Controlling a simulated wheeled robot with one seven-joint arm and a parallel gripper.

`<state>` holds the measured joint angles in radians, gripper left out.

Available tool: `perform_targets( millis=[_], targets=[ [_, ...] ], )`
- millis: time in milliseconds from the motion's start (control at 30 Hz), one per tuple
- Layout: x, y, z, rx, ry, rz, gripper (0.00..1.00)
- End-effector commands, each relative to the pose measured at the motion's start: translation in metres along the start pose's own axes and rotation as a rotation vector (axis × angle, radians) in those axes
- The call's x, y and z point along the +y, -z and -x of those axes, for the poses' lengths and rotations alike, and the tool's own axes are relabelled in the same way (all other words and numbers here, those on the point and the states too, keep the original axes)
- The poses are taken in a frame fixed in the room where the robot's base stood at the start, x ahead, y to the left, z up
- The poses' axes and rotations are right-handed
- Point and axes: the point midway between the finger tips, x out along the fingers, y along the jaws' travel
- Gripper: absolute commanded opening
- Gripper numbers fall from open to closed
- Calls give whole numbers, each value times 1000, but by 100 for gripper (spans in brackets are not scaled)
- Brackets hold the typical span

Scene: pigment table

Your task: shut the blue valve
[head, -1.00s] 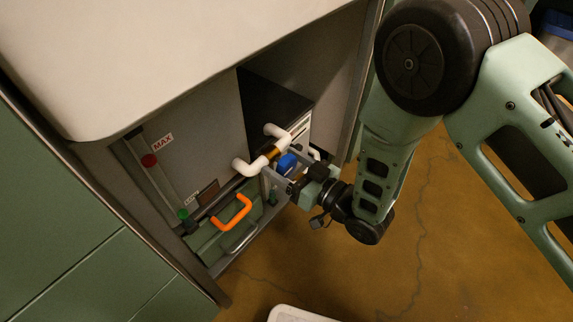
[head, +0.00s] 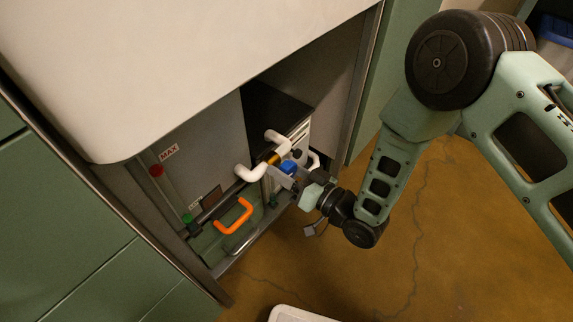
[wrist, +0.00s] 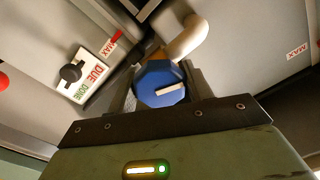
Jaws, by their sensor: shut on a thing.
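The blue valve (wrist: 158,82) has a many-sided blue knob with a pale pointer bar on its face. In the wrist view it sits between the two fingers of my gripper (wrist: 162,88), which is shut on it. The pointer bar slants slightly, its right end higher. In the head view the blue knob (head: 289,167) shows beside the brass fitting (head: 272,158) of a white pipe (head: 250,172), with my gripper (head: 293,172) reaching it from the right. The far sides of the knob are hidden by the fingers.
An orange handle (head: 233,215) is left of and below the valve. A slide with a red marker (head: 156,170) and a MAX label stands on the cabinet's left. A DUE/DONE panel (wrist: 85,75) with a black knob shows in the wrist view.

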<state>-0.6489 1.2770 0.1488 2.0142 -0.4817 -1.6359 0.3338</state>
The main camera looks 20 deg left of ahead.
Motion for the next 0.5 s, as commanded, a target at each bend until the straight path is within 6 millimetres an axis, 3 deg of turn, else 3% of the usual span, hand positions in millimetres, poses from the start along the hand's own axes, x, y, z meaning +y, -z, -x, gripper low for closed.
perform_targets(
  millis=[500],
  targets=[
    [0,1,1,1,-4,-495,28]
  ],
)
